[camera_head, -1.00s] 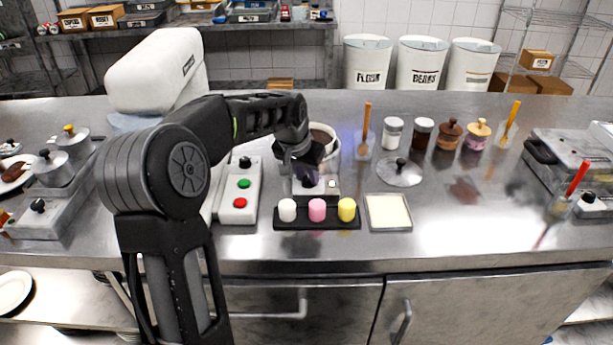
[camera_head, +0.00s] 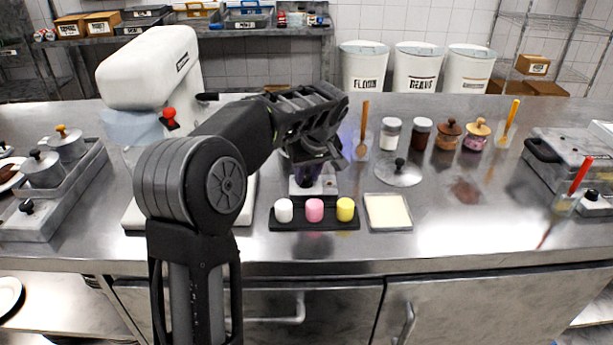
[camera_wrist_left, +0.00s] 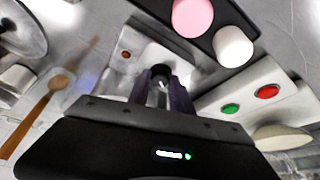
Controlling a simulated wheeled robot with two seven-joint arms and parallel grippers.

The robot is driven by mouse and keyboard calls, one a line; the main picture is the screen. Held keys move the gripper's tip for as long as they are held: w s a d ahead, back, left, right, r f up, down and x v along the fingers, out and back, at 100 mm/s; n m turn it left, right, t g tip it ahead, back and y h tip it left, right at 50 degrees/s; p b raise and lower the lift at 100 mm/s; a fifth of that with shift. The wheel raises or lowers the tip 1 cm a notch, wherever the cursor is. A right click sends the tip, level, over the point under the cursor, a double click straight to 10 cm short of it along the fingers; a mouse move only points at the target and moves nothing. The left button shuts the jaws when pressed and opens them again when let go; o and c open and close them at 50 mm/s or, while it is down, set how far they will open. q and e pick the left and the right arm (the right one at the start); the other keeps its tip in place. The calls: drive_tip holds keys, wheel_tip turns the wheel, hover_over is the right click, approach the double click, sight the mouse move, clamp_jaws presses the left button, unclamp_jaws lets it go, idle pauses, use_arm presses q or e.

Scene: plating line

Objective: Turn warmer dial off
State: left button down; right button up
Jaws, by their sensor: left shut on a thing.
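The warmer (camera_head: 303,188) is a pale, low box behind the black tray, mostly hidden by my left arm in the head view. In the left wrist view, its light front face (camera_wrist_left: 135,42) carries a small brownish indicator (camera_wrist_left: 126,55) and a black dial (camera_wrist_left: 161,71). My left gripper (camera_wrist_left: 163,92) has its dark fingers closed around this dial. In the head view, my left gripper (camera_head: 310,178) points down at the warmer, its fingertips hard to make out. The pot on the warmer is hidden behind the arm. My right gripper is not in view.
A black tray (camera_head: 315,226) with white, pink and yellow cylinders stands just in front of the warmer. A green and a red button (camera_wrist_left: 267,91) sit on a panel close beside it. The front counter strip is clear.

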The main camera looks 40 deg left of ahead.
use_arm(q)
drive_tip(key=shift+n, duration=0.4)
drive_tip(key=c, duration=1.2)
unclamp_jaws()
drive_tip(key=shift+o, duration=0.2)
drive_tip(key=v, duration=0.7)
drive_tip(key=shift+d+r, duration=0.2)
drive_tip(key=shift+r, duration=0.2)
